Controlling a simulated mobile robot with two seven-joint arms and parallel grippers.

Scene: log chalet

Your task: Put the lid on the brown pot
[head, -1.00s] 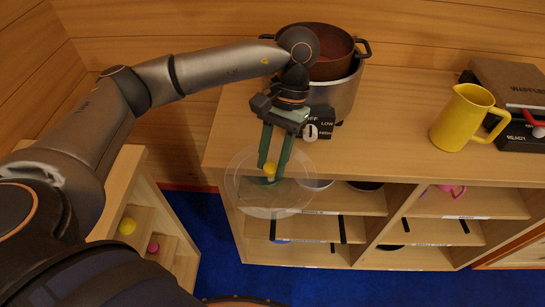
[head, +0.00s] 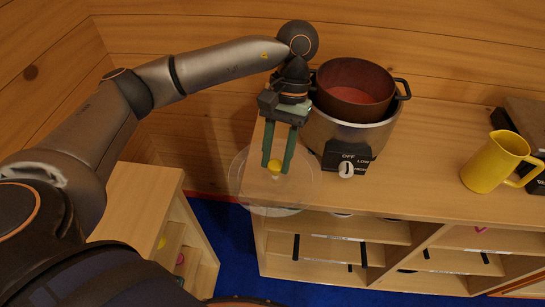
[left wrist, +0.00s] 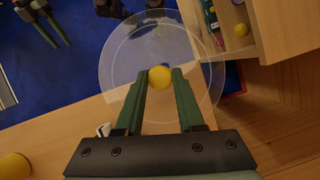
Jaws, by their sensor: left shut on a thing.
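The brown pot (head: 352,98) sits upright and uncovered in the round grey cooker (head: 322,131) on the shelf top; its reddish inside shows. My left gripper (head: 277,171) is shut on the yellow knob of the clear round lid (head: 252,185). It holds the lid left of and in front of the pot, near the shelf's left front corner, apart from the pot. In the left wrist view the lid (left wrist: 118,58) is see-through and its yellow knob (left wrist: 160,77) is between the fingers (left wrist: 160,80). My right gripper cannot be made out in the head view.
A yellow jug (head: 492,165) stands on the shelf top (head: 420,160) at the right, beside a dark waffle maker (head: 528,125). The cooker's dial (head: 346,169) faces forward. A lower wooden shelf unit (head: 135,195) stands at the left. The shelf top between cooker and jug is clear.

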